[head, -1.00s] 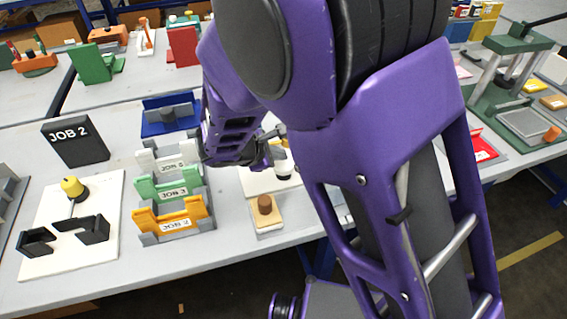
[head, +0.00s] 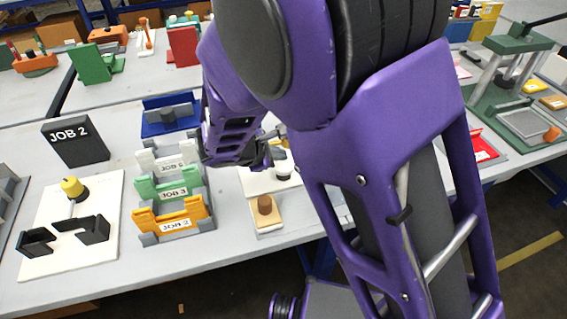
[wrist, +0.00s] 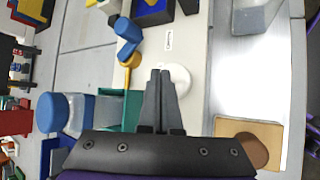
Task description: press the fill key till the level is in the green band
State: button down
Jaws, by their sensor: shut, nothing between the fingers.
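My gripper (wrist: 158,78) is shut and empty. In the wrist view its fingertips are over a white plate (wrist: 190,40), beside and partly over a round white disc (wrist: 180,77); I cannot tell whether they touch it. In the head view my gripper (head: 268,158) is low over the same plate (head: 262,183), partly hidden by my arm. A small label (wrist: 168,40) is on the plate, too small to read. I cannot make out which part is the fill key, nor a level or a green band.
A tan block with a brown knob (head: 265,205) stands in front of the plate. Blue and yellow parts (wrist: 129,40) and a large blue cylinder (wrist: 55,112) are close to my gripper. Job-labelled holders (head: 170,195) stand to the left. Bare tabletop lies in front.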

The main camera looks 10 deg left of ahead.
aim_at(279, 166)
jog(key=shift+f, duration=0.15)
jog(key=shift+f+b, duration=0.3)
jog(key=shift+b, duration=0.25)
jog(key=shift+f+b, duration=0.45)
jog(key=shift+f, duration=0.25)
dwell(0.9)
jog(key=shift+r, duration=0.1)
jog(key=shift+r+p, duration=0.75)
jog(key=shift+r, duration=0.3)
jog(key=shift+r+p, duration=1.7)
jog(key=shift+r, duration=0.75)
